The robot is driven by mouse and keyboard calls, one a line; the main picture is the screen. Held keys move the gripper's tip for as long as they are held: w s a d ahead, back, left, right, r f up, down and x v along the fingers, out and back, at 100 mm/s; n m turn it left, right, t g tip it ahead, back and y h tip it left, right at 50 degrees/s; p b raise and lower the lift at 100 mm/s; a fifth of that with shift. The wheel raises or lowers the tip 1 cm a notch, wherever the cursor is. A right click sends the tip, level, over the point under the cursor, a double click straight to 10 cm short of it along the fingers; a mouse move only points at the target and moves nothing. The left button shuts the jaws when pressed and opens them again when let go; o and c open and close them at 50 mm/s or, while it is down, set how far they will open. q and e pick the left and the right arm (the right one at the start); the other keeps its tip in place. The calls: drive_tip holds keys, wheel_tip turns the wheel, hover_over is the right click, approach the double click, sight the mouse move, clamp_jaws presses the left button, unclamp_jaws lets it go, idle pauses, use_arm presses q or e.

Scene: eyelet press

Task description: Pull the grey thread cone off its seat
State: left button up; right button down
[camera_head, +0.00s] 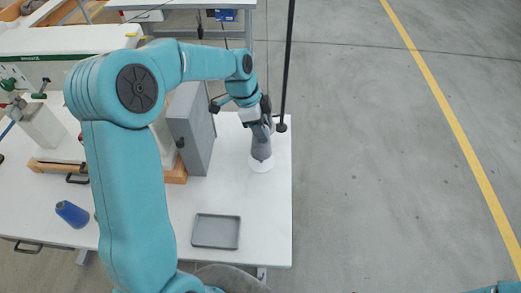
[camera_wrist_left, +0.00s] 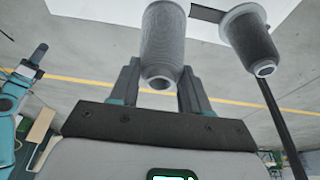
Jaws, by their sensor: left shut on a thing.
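The grey thread cone (camera_head: 261,150) stands upright, narrow end up, at the right side of the white table. A round white seat (camera_head: 262,167) shows at its base; I cannot tell if there is a gap between them. My left gripper (camera_head: 261,127) comes down from above and is shut on the upper part of the cone. In the left wrist view the cone (camera_wrist_left: 163,38) sits between the two fingers (camera_wrist_left: 160,72), its narrow end towards the camera. My right gripper is not in view.
A second grey cone with a pale flange (camera_wrist_left: 248,40) shows beside a dark pole in the left wrist view. The dark pole (camera_head: 287,70) rises close to my gripper. A grey tray (camera_head: 216,231), grey box (camera_head: 192,130) and blue cone (camera_head: 72,214) are on the table (camera_head: 265,220).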

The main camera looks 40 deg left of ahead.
use_arm(q)
wheel_tip(320, 180, up, 7)
drive_tip(key=p, duration=0.4)
drive_tip(key=shift+p, duration=0.3)
idle(0.6)
drive_tip(key=shift+s, duration=0.1)
idle(0.4)
